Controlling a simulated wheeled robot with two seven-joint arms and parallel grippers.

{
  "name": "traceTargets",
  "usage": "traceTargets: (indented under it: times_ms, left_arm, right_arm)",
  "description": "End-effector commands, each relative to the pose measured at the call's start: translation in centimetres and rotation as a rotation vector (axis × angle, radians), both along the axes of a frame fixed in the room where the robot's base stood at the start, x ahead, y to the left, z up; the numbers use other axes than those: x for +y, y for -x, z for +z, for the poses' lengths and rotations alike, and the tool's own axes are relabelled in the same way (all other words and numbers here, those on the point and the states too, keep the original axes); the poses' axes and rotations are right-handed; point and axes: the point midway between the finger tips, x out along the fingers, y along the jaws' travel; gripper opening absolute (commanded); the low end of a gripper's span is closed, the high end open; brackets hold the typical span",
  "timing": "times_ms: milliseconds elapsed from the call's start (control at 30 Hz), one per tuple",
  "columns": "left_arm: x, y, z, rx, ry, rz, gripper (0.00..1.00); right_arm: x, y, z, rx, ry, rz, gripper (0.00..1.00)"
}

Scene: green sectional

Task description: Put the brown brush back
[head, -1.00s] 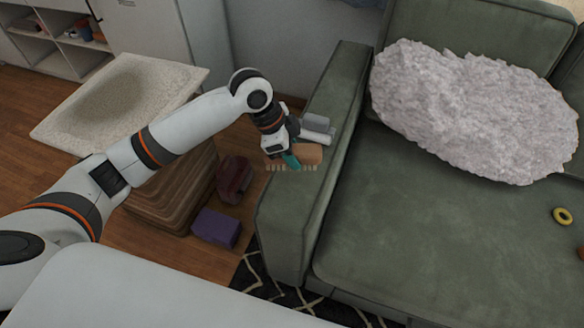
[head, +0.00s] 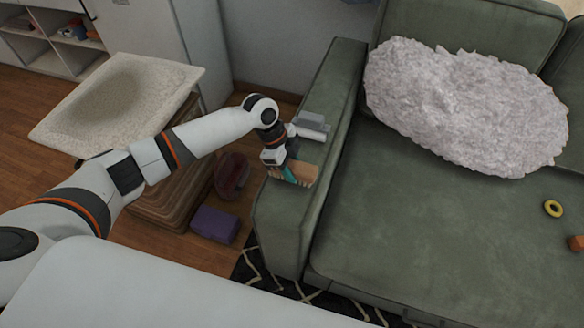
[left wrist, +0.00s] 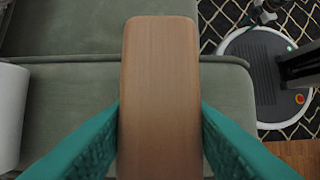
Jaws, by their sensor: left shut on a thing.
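The brown brush (head: 303,171) is in my left gripper (head: 287,174), over the near part of the green sofa's left armrest (head: 290,205). In the left wrist view the brush's flat wooden back (left wrist: 160,90) lies between the two teal fingers (left wrist: 160,140), which press its sides. In the head view it is tilted. I cannot tell whether it touches the armrest.
A grey-white object (head: 312,125) lies on the armrest just behind the brush. A dark red object (head: 232,174) and a purple box (head: 214,225) are on the floor to the left, beside a brown stand with a pale top (head: 120,105). A fluffy pale cushion (head: 470,105) lies on the sofa.

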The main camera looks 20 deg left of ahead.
Motion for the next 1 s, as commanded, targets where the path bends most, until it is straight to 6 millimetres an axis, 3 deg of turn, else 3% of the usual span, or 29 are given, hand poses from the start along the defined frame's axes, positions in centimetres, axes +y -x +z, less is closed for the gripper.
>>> traceTargets:
  times_ms: [67, 400, 433, 533, 833, 1000]
  left_arm:
    - [0.0, 0.0, -0.8, 0.0, 0.0, 0.001, 0.19]
    - [0.0, 0.0, -1.1, -0.001, 0.001, 0.0, 0.19]
    - [0.0, 0.0, -1.0, -0.001, 0.001, 0.0, 0.46]
    - [0.0, 0.0, -1.0, -0.001, 0.0, 0.0, 0.62]
    - [0.0, 0.0, -0.9, -0.001, 0.0, 0.0, 0.62]
    - [0.7, -0.1, 0.7, -0.004, 0.0, 0.002, 0.62]
  right_arm:
    - [0.0, 0.0, -0.1, 0.0, 0.0, 0.0, 0.36]
    - [0.0, 0.0, -0.3, 0.0, 0.0, 0.0, 0.36]
    - [0.0, 0.0, -0.2, 0.0, 0.0, 0.0, 0.36]
    - [0.0, 0.0, -0.2, 0.0, 0.0, 0.0, 0.36]
    - [0.0, 0.0, -0.1, 0.0, 0.0, -0.001, 0.36]
    - [0.0, 0.0, 0.1, 0.0, 0.0, 0.0, 0.36]
